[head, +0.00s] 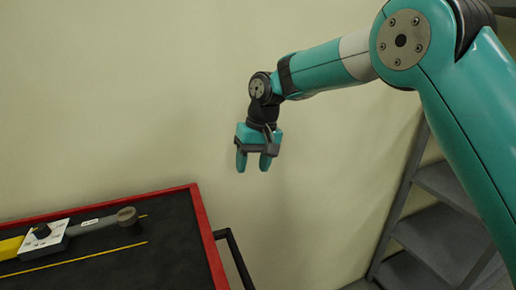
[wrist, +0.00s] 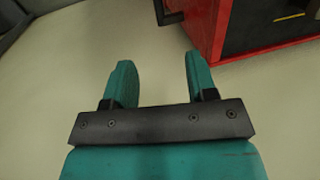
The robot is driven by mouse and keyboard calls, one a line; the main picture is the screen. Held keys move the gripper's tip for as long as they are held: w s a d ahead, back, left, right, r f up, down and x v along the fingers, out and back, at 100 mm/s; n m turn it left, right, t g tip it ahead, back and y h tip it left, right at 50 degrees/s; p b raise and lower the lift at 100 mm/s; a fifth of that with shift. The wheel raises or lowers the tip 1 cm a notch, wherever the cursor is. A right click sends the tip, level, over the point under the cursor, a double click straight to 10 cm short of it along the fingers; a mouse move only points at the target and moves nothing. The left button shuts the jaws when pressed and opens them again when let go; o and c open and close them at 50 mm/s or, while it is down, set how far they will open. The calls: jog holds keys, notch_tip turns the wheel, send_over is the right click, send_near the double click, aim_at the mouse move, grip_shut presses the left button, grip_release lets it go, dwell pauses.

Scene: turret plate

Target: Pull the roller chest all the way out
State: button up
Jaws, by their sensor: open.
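The roller chest (head: 208,243) has a red rim and a dark top, and stands at the lower left in the head view. Its dark side handle (head: 235,260) sticks out on the right. My gripper (head: 253,165) is open and empty, above and to the right of the chest, with its fingers pointing down. In the wrist view my gripper (wrist: 157,80) shows two teal fingers apart with nothing between them. There the red chest (wrist: 207,28) is at the upper right, and part of its handle (wrist: 168,12) shows at the top edge. The gripper touches neither.
On the chest top lie a grey tool with a round end (head: 127,215), a white plate with a black knob (head: 42,238) and a yellow piece (head: 10,248). Grey steps (head: 440,235) stand at the lower right. A pale wall (head: 130,90) is behind.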

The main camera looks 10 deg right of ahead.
jog(key=v, duration=0.6)
jog(key=shift+r, duration=0.4)
jog(key=shift+d, duration=0.1)
